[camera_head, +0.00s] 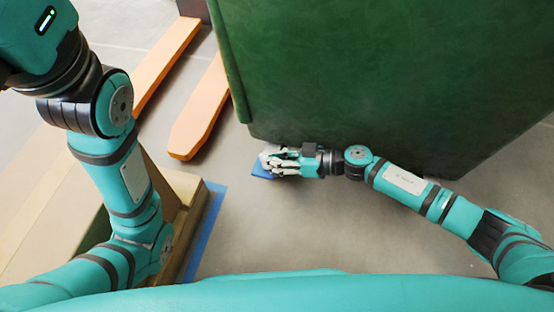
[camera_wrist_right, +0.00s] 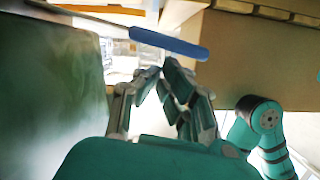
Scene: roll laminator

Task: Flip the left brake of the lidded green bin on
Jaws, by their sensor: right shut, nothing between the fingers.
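The green bin (camera_head: 385,70) fills the upper right of the head view, and its side shows at the left of the wrist view (camera_wrist_right: 45,90). Its lid cannot be made out. A blue flat piece (camera_head: 262,173), which looks like the brake pedal, lies low by the bin's near left corner. A blue bar, probably the same piece, crosses ahead of the fingers in the wrist view (camera_wrist_right: 168,43). My right gripper (camera_head: 268,158) is shut and empty, right by the blue piece; I cannot tell if they touch. My left gripper is out of view.
Two orange bars (camera_head: 200,110) lie on the grey floor left of the bin. A tan block (camera_head: 185,190) stands at the lower left beside blue floor tape (camera_head: 205,232). The floor (camera_head: 300,225) in front of the bin is clear apart from my right arm.

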